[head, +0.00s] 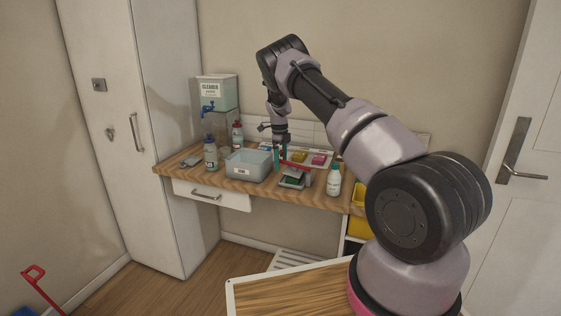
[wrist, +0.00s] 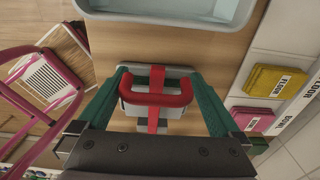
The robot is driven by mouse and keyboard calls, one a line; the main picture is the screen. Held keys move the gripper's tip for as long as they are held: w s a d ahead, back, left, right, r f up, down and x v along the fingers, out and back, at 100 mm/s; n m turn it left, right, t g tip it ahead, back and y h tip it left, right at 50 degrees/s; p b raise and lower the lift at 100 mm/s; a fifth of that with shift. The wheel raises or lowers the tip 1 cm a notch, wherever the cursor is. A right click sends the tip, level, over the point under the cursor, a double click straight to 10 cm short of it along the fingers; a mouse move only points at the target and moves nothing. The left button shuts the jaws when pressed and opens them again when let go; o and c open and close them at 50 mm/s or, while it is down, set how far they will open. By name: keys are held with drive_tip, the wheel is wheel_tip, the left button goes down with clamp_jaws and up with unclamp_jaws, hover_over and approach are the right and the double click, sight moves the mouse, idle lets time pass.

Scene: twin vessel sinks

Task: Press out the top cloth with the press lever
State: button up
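The press (head: 292,179) stands at the counter's front edge, with something dark green in it. Its red lever (head: 295,166) reaches toward the right. In the wrist view the lever's red U-shaped handle (wrist: 156,94) lies between the teal fingers of my gripper (wrist: 156,80), above the grey press plate (wrist: 145,110). The fingers are spread wide, one on each side of the handle; I cannot tell whether they touch it. In the head view my gripper (head: 281,152) points down at the press. Any cloth under the plate is hidden in the wrist view.
A grey basin (head: 250,164) stands left of the press. Yellow cloths (wrist: 275,80) marked FLOOR and a pink cloth (wrist: 252,118) marked BOWL lie on a light tray to the right. A white bottle (head: 334,180) stands close right of the press. A dispenser (head: 218,105) is at the back left.

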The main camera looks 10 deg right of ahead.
wheel_tip(320, 180, up, 10)
drive_tip(key=shift+w+a+r, duration=0.1)
drive_tip(key=shift+a, duration=0.05)
drive_tip(key=shift+r, duration=0.3)
